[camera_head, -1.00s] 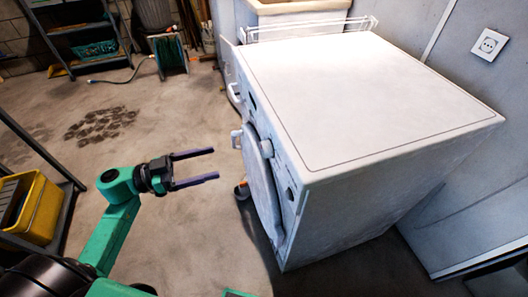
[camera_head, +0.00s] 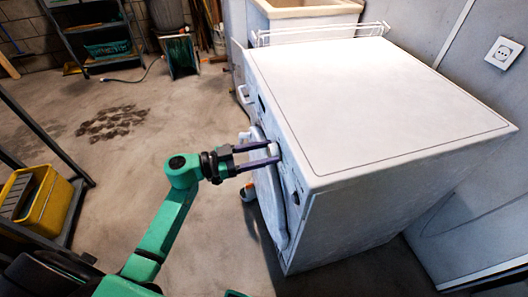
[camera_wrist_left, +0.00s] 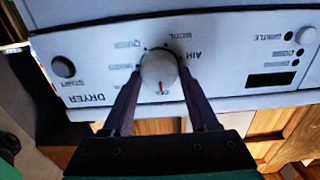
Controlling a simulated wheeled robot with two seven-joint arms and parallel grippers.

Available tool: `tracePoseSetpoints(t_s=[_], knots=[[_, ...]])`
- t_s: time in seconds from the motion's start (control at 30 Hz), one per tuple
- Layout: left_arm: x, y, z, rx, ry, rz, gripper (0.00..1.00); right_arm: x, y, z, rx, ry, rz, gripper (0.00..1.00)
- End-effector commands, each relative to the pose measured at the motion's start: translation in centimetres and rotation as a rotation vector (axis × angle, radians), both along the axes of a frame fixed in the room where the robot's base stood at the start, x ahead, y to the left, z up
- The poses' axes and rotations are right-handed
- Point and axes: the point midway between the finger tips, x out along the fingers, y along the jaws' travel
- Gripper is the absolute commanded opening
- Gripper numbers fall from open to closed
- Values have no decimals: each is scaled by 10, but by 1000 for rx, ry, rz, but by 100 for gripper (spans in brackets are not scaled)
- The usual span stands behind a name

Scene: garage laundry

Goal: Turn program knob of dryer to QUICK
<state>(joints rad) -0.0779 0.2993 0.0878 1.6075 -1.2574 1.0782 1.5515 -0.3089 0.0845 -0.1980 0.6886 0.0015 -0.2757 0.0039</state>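The white dryer (camera_head: 390,90) stands right of centre in the head view, its control panel facing left. In the left wrist view the panel appears upside down, with the round white program knob (camera_wrist_left: 159,70) in the middle. The knob's red mark points at OFF. QUICK (camera_wrist_left: 127,44) is printed to the knob's upper left in that picture. My left gripper (camera_head: 275,154) is at the panel, its two dark fingers (camera_wrist_left: 161,82) apart, one on each side of the knob. I cannot tell whether they touch it. My right gripper is out of view.
The panel also has a START button (camera_wrist_left: 63,67), a dark display (camera_wrist_left: 271,80) and another knob (camera_wrist_left: 306,36). The dryer door (camera_head: 270,195) is below the panel. A yellow bin (camera_head: 40,205) stands at left.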

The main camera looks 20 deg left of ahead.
Motion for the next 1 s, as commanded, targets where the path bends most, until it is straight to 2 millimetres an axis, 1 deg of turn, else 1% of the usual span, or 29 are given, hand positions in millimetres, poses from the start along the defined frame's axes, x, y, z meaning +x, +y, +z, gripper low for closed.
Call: tracePoseSetpoints(t_s=[0.03, 0.07, 0.1, 0.37, 0.57, 0.77, 1.0], knots=[[0, 0, 0, 0, 0, -2, 24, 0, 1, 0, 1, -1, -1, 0], [0, 0, 0, 0, 0, -2, 13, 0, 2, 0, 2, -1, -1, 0], [-1, 0, 0, 0, 0, -2, 4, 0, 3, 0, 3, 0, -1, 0], [-1, 0, 0, 12, -17, -2, 4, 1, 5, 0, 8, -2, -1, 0], [-1, 0, 0, 55, -80, -3, 4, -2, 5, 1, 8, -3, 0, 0], [-2, 0, -1, 131, -200, -3, 4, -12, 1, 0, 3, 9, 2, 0], [-3, -1, -3, 250, -388, -3, 4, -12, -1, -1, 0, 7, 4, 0]])
